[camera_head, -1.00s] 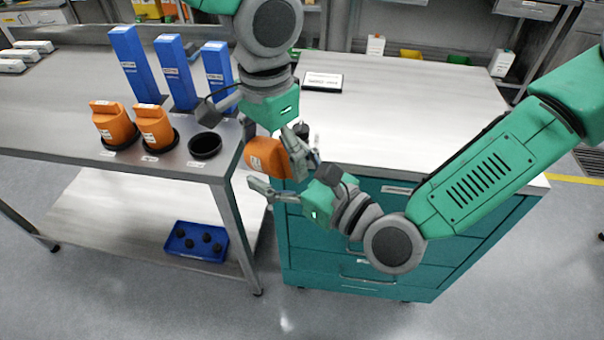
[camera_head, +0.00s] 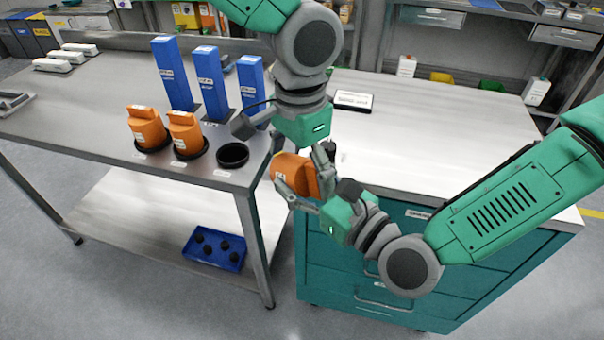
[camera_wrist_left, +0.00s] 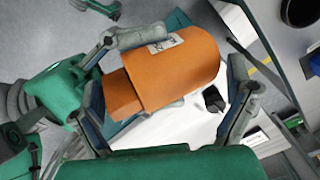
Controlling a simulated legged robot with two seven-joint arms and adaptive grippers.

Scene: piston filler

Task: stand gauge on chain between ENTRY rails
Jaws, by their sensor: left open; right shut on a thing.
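An orange gauge (camera_head: 294,172) is held in the air over the gap between the steel table and the teal cabinet. My right gripper (camera_head: 304,180) is shut on it from the right, with one finger along its front face. My left gripper (camera_head: 302,158) comes down from above and is open around the gauge. In the left wrist view the orange gauge (camera_wrist_left: 170,75) lies between my spread left fingers, with a small label on its side. My right gripper shows at the left there. I cannot make out a chain or ENTRY rails.
Two similar orange pieces (camera_head: 147,127) stand in black rings beside an empty black ring (camera_head: 233,154). Several blue upright pieces (camera_head: 210,85) stand behind them. A blue tray (camera_head: 214,249) sits on the lower shelf. The cabinet top (camera_head: 420,140) is mostly clear, with a label plate (camera_head: 353,100).

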